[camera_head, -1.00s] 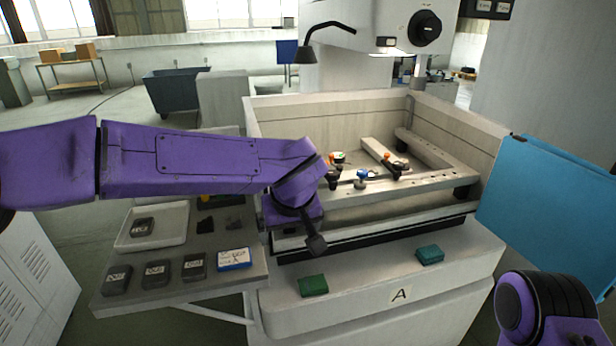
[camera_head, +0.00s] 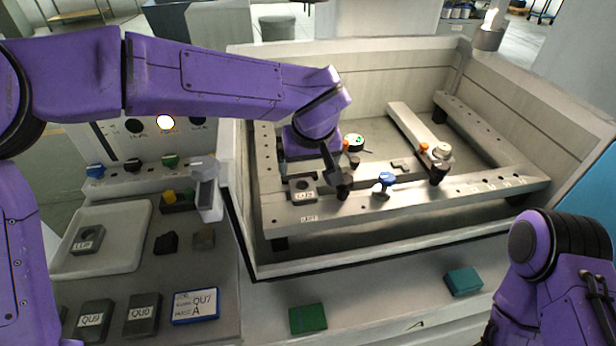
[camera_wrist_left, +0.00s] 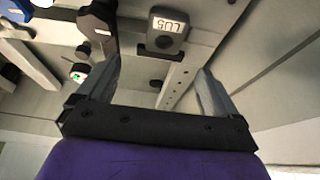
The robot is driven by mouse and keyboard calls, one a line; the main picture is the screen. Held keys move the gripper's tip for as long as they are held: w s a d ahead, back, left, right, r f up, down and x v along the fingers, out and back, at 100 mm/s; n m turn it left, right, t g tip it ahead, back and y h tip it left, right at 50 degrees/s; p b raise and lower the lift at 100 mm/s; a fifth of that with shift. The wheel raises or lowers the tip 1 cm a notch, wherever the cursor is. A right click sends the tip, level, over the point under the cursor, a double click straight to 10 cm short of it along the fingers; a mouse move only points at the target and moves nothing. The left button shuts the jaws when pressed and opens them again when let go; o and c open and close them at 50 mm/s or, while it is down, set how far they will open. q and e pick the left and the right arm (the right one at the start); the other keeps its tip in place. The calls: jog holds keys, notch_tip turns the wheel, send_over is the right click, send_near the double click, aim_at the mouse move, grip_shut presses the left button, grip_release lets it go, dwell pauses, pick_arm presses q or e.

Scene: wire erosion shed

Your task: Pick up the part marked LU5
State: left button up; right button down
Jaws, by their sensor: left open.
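The part marked LU5 (camera_wrist_left: 168,30) is a dark grey block with a round hole and a white label. It lies on the metal clamping frame (camera_head: 420,197) inside the machine tank, at its left corner. In the head view the block (camera_head: 301,186) sits just left of my left gripper (camera_head: 333,168). In the left wrist view my left gripper (camera_wrist_left: 160,88) is open and empty, with its fingers spread and the block beyond the fingertips, roughly between their directions. The gripper is apart from it. My right gripper is out of view; only my right arm shows at lower right.
A black clamp knob (camera_head: 343,187) and a blue-topped knob (camera_head: 386,182) stand right of the block. Tank walls (camera_head: 540,110) surround the frame. A side table holds a white tray (camera_head: 140,240), other dark parts (camera_head: 143,314) and a blue-edged card (camera_head: 195,306).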

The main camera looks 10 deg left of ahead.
aim_at(304, 192)
pick_arm(q)
jog(key=f, duration=0.3)
jog(key=shift+s+a, duration=0.3)
jog(key=x, duration=0.3)
jog(key=p+x, duration=0.1)
jog(key=x, duration=0.2)
jog(key=shift+d, duration=0.2)
jog(key=shift+s, duration=0.1)
jog(key=shift+r, duration=0.1)
jog(key=shift+c, duration=0.9)
jog(key=c, duration=1.4)
jog(key=shift+r, duration=0.1)
